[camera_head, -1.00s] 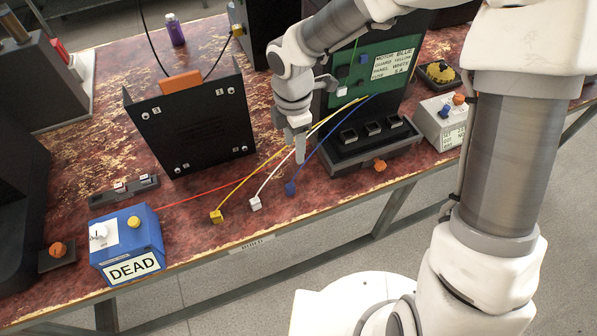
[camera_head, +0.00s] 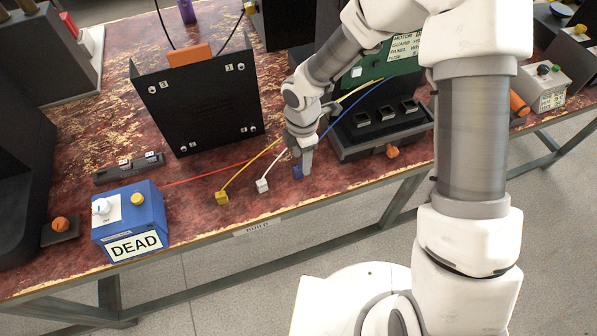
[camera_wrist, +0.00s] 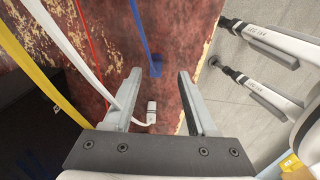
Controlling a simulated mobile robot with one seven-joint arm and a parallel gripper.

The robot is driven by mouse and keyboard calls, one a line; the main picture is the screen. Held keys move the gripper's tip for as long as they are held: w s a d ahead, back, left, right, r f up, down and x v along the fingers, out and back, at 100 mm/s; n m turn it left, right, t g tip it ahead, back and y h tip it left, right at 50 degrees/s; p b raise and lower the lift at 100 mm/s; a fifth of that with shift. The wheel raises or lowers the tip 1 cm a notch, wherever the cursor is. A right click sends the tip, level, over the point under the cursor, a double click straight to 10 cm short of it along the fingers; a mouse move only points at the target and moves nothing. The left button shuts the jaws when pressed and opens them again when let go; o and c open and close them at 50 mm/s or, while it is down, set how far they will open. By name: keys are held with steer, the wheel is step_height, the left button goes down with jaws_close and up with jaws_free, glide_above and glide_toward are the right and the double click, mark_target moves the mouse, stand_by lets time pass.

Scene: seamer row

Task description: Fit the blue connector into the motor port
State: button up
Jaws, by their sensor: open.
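The blue connector (camera_head: 297,173) lies at the end of a blue lead near the table's front edge. My gripper (camera_head: 306,168) is open, pointing down right beside it. In the wrist view, the blue connector (camera_wrist: 156,71) shows by the left fingertip of my open gripper (camera_wrist: 170,73); I cannot tell whether they touch. Nothing is clearly held between the fingers. A black block with several square sockets (camera_head: 348,142) stands to the right; I cannot tell which socket is the motor port. A green panel (camera_head: 372,68) with a partly hidden sign stands behind it.
The white connector (camera_head: 262,186) and yellow connector (camera_head: 222,197) lie left of my gripper; the white one is close below the fingers in the wrist view (camera_wrist: 151,112). A blue box marked DEAD (camera_head: 133,220), a black upright panel (camera_head: 205,105) and an orange knob (camera_head: 392,151) stand nearby.

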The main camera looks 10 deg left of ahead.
mark_target(299, 168)
steer(key=f, duration=0.2)
steer(key=a+f, duration=0.1)
steer(key=f, duration=0.1)
steer(key=shift+f+b, duration=0.35)
steer(key=shift+b, duration=0.05)
steer(key=shift+d, duration=0.1)
jaws_close()
